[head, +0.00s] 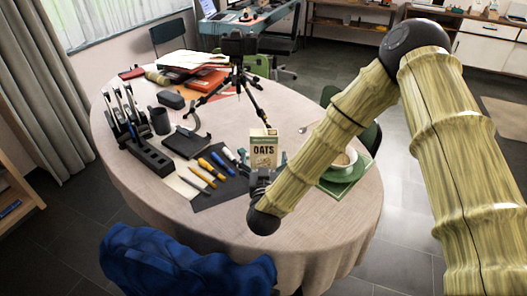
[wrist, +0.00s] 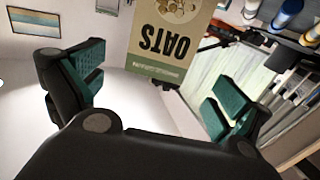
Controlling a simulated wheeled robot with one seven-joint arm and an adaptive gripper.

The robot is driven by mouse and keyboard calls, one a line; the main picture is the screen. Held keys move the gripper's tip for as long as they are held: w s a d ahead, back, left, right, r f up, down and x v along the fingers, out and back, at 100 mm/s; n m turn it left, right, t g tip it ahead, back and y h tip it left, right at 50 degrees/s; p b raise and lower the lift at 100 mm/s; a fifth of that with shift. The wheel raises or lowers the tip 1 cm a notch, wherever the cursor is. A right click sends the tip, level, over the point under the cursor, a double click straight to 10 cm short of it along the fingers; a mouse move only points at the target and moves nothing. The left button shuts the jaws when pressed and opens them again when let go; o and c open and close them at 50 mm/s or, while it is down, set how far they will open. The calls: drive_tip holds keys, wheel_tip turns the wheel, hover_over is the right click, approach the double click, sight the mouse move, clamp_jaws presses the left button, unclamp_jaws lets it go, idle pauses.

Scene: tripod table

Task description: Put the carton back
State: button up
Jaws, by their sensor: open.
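The oats carton (head: 264,149) stands upright on the round table, a cream and green box with "OATS" on its face. In the wrist view the carton (wrist: 164,42) appears upside down, ahead of my gripper and between the lines of its two fingers. My gripper (head: 263,170) is at the near side of the carton, with teal finger pads showing to either side of it. In the wrist view the gripper (wrist: 155,92) is open, with clear gaps beside the carton. The carton's base is partly hidden by the gripper in the head view.
Pens and markers (head: 207,170) lie to the left. A black tripod (head: 236,75) stands behind. A dark holder (head: 145,150) is at far left. A blue chair (head: 180,262) is in front.

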drive_tip(key=shift+s, duration=1.5)
